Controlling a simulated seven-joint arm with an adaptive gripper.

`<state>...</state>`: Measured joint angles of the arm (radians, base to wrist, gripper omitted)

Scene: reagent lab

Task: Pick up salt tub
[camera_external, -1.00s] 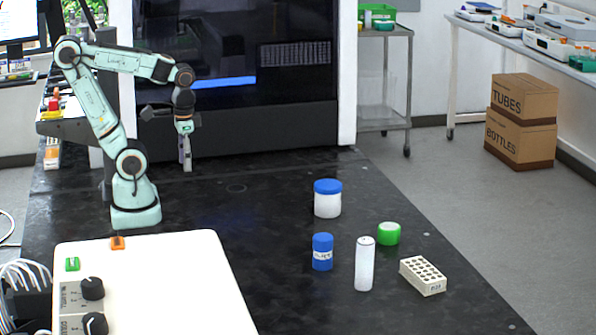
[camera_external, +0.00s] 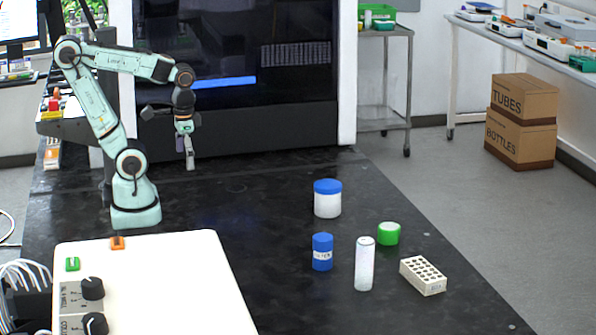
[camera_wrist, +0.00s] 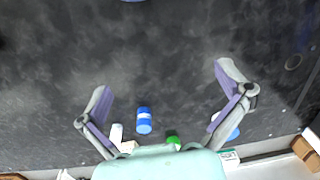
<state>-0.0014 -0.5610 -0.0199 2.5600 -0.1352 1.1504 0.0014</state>
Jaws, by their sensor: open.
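A white tub with a blue lid (camera_external: 327,203) stands upright on the black bench in the external view. A blue tub with a pale label (camera_external: 322,254) stands in front of it. The label is too small to read, so I cannot tell which is the salt tub. My gripper (camera_external: 188,160) hangs above the bench, well to the left of both tubs, open and empty. In the wrist view, the blue labelled tub (camera_wrist: 144,122) shows between the spread fingers of my gripper (camera_wrist: 166,84). The blue lid (camera_wrist: 235,133) is partly hidden behind the right finger.
A white cylinder (camera_external: 364,265), a green-lidded tub (camera_external: 388,234) and a pale holed rack (camera_external: 423,276) stand close to the tubs. A white panel with knobs (camera_external: 150,285) is at the front left. The bench (camera_external: 245,215) between my arm and the tubs is clear.

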